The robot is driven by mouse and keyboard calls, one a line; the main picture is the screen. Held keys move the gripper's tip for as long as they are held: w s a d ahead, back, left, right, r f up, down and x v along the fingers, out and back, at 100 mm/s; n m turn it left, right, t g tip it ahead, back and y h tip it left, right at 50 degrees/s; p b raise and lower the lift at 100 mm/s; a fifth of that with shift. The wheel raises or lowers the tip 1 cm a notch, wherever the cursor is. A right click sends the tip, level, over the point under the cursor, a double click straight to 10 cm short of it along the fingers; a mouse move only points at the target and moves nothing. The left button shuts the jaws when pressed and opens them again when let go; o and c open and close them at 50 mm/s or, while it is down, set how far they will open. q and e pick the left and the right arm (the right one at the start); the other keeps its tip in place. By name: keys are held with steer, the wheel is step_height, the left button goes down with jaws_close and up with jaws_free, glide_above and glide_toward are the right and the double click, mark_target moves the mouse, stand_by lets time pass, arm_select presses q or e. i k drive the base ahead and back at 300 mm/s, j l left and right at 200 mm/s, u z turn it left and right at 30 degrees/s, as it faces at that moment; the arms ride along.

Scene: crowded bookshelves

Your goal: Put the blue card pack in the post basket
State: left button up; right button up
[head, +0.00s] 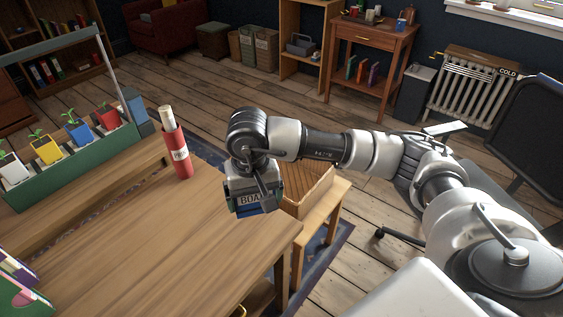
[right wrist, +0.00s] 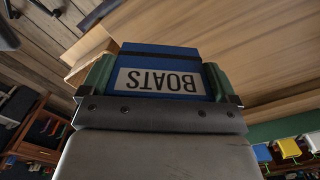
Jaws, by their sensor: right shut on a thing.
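In the head view the gripper (head: 252,196) holds the pack (head: 250,209) over the right part of the wooden table; part of the pack is hidden by the gripper. A tan basket (head: 318,192), likely the post basket, stands on a wooden stand just right of the gripper, partly hidden by my arm. My left gripper is not in view.
A red cylinder (head: 174,150) with a pale roll in its top stands left of the gripper on the wooden table (head: 150,230). A green planter (head: 75,172) with several coloured pots is at the far left. The table's middle is clear. A dark chair (head: 528,125) is at the right.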

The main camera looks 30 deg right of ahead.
mark_target(287, 185)
steer(key=l+u, duration=0.35)
steer(key=l, duration=0.4)
steer(key=k+l+u, duration=0.1)
steer(key=l+u, duration=0.2)
steer(key=l, duration=0.45)
